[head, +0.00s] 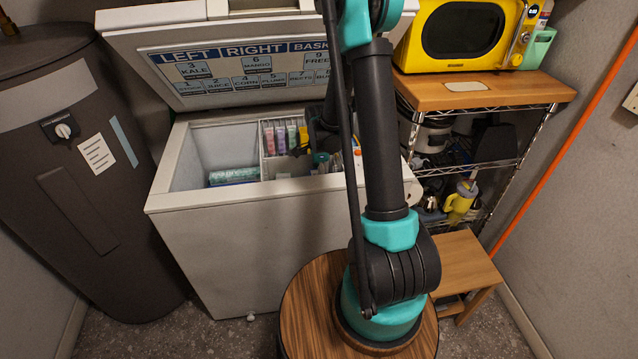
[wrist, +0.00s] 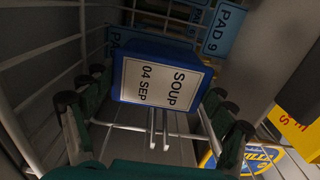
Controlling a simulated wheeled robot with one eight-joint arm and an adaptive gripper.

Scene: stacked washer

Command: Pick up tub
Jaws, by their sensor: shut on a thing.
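The tub (wrist: 157,82) is blue with a white label reading "SOUP 04 SEP". It fills the middle of the wrist view, with the fingers of my gripper (wrist: 155,98) on its left and right sides. My gripper is shut on the tub. In the head view my gripper (head: 319,157) reaches down into the open chest freezer (head: 265,238), near its middle. The tub cannot be made out clearly in the head view, as the arm and freezer wall hide that area.
White wire basket bars (wrist: 30,45) surround the tub closely. Blue cards marked "PAD" (wrist: 228,28) and a yellow item (wrist: 300,125) lie nearby. The raised freezer lid (head: 235,70) stands behind the arm. A shelf rack with a yellow microwave (head: 460,35) is at right.

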